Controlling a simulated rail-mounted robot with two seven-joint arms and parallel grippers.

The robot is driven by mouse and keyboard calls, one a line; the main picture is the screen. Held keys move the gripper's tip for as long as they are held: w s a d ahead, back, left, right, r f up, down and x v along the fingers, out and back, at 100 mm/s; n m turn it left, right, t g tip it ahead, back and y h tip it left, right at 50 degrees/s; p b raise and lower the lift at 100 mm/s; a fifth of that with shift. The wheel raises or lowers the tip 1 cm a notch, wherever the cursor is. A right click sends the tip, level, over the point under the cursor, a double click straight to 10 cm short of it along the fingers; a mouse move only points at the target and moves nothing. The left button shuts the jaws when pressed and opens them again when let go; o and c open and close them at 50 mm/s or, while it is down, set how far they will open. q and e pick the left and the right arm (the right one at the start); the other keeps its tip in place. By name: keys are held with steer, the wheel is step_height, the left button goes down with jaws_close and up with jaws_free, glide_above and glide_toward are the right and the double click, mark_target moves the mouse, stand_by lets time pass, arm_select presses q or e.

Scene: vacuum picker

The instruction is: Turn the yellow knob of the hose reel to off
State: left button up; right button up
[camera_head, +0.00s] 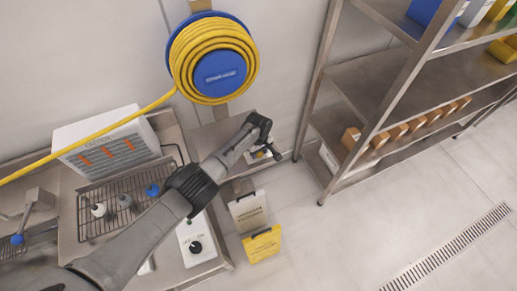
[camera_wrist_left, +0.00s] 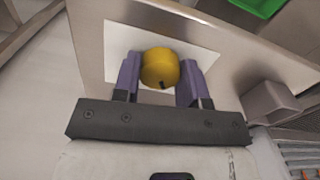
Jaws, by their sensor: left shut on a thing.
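The hose reel (camera_head: 220,75), blue with coiled yellow hose, hangs on the wall at top centre in the head view. The round yellow knob (camera_wrist_left: 160,66) shows in the left wrist view in front of a white plate (camera_wrist_left: 195,38) on a metal panel. A small dark mark shows on the knob's lower edge. My left gripper (camera_wrist_left: 158,74) has one finger on each side of the knob and is shut on it. In the head view my left gripper (camera_head: 262,151) is below the reel and mostly hides the knob. My right gripper is not in view.
A metal shelf rack (camera_head: 345,90) with boxes stands to the right. A steel counter holds a wire rack (camera_head: 92,222), a white unit (camera_head: 105,143) and a white box with a black knob (camera_head: 196,246). The floor at right is clear.

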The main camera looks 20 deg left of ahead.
arm_select(q)
steer(key=shift+n, duration=0.6)
steer(key=o, duration=0.9)
steer(key=shift+o, duration=0.2)
